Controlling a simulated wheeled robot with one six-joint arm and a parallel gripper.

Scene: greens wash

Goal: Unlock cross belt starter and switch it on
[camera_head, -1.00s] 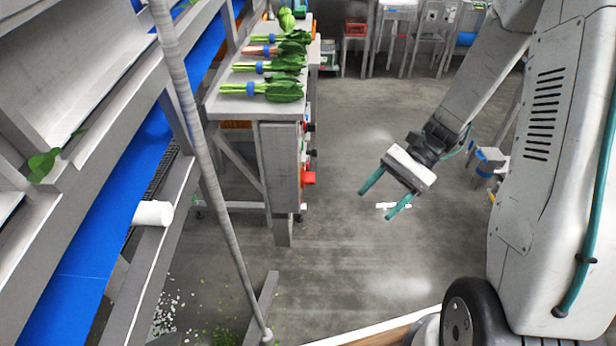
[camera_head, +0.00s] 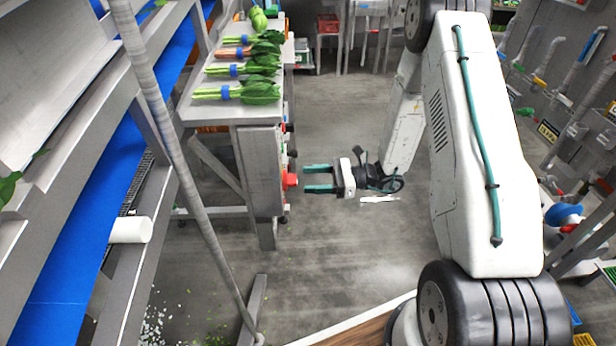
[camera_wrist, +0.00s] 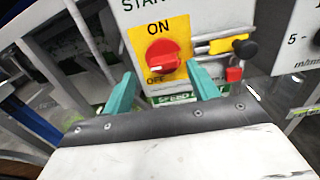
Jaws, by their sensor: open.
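The starter (camera_wrist: 207,25) is a grey box with a yellow plate marked ON at the top and OFF at the lower left. Its red rotary knob (camera_wrist: 163,57) sits on that plate; its exact setting is hard to read. It also shows in the head view (camera_head: 290,180). To the knob's right, a yellow bar (camera_wrist: 221,46) ends in a black knob (camera_wrist: 244,48). A small red block (camera_wrist: 234,74), possibly a padlock, hangs below it. My gripper (camera_head: 306,178) is open and empty, its teal fingers pointing at the box, spread below and either side of the red knob.
A panel with a dial (camera_wrist: 305,35) stands right of the starter. Bunched greens (camera_head: 250,90) lie on the bench (camera_head: 205,112) above it. A slanting grey pole (camera_head: 175,150) and blue belt (camera_head: 75,245) are at left.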

